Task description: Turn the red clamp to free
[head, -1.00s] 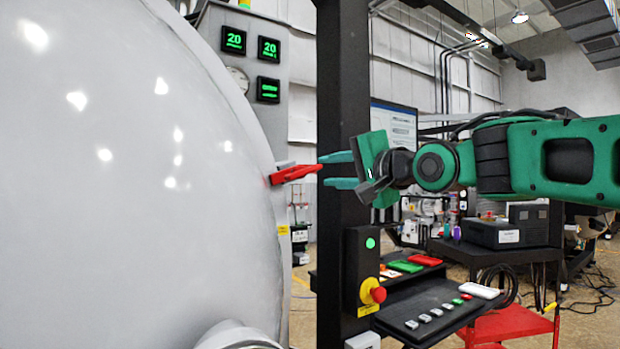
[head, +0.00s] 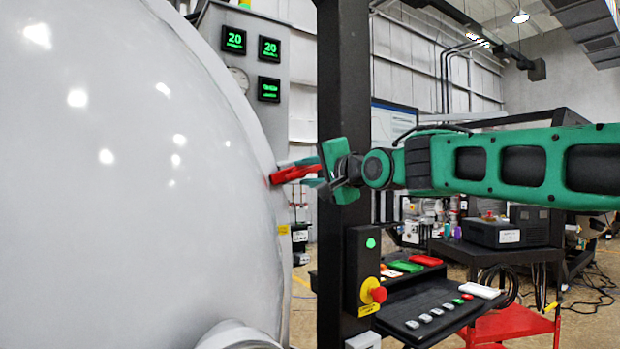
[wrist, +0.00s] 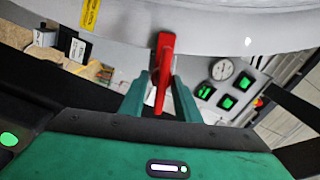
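The red clamp (head: 290,174) sticks out from the right edge of the large pale furnace door (head: 140,180) in the head view. My green gripper (head: 308,171) has come up to it from the right, with its fingers on either side of the handle. In the wrist view the red clamp (wrist: 163,75) runs between my two green fingers (wrist: 160,98). A narrow gap shows on each side of the clamp there, so the fingers are apart and around it. The clamp's mount at the door edge is partly hidden.
A dark post (head: 343,80) stands just behind my gripper. It carries a box with a red emergency button (head: 378,294) above a sloped panel of buttons (head: 430,310). Green displays (head: 269,89) and a gauge (head: 238,80) sit on the grey cabinet behind the door.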

